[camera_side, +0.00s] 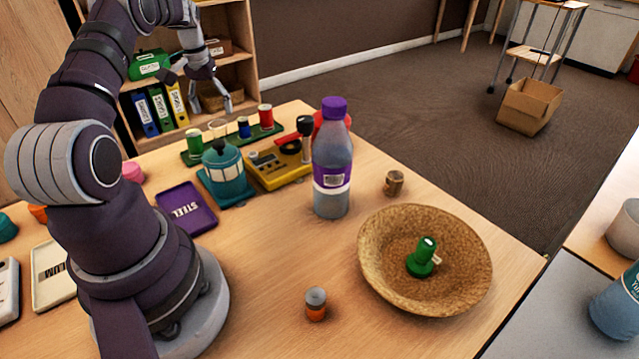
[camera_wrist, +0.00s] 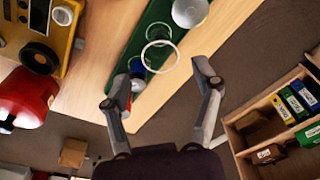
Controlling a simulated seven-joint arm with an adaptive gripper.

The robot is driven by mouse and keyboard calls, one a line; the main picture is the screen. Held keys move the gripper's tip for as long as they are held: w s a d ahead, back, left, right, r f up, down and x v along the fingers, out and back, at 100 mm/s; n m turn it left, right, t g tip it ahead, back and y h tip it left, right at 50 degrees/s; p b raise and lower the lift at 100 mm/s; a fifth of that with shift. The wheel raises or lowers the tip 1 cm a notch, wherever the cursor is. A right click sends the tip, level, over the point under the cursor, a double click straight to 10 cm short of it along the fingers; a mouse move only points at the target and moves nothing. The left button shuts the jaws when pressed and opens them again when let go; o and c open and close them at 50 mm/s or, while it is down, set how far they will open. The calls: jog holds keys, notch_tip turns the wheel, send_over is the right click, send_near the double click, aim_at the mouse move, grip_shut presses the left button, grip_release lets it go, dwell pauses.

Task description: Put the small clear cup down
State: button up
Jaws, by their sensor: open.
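The small clear cup (camera_side: 218,127) stands on a long green tray at the back of the table, between a green cup (camera_side: 194,141) and a blue one (camera_side: 244,127). In the wrist view the clear cup (camera_wrist: 160,55) shows as a see-through ring over the green tray (camera_wrist: 150,22). My gripper (camera_wrist: 155,83) is open, with its two fingers spread and nothing held between them. The cup lies just beyond the fingertips and looks apart from them. In the side view my gripper (camera_side: 200,91) is above and behind the tray.
A red cup (camera_side: 265,116) stands at the tray's right end. In front are a teal pot (camera_side: 222,165), a yellow machine (camera_side: 275,165) and a tall purple-capped bottle (camera_side: 331,160). A wide bowl (camera_side: 377,262) holds a green object. The table's front middle is mostly clear.

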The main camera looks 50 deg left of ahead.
aim_at(216, 131)
jog(key=w+d+r+m, duration=0.2)
jog(key=w+d+r, duration=0.1)
jog(key=d+r, duration=0.75)
jog(key=d+r+m+t, duration=0.25)
jog(key=d+r, duration=0.25)
jog(key=d, duration=0.4)
jog(key=s+d+f+m+t, duration=0.1)
jog(key=s+d+m, duration=0.1)
jog(key=s+d, duration=0.2)
jog(key=s+d+f+m+t+h, duration=0.1)
jog(key=s+d+f+m, duration=0.1)
jog(key=d, duration=0.5)
jog(key=s+m, duration=0.1)
jog(key=s, duration=0.1)
jog(key=shift+s+d, duration=0.3)
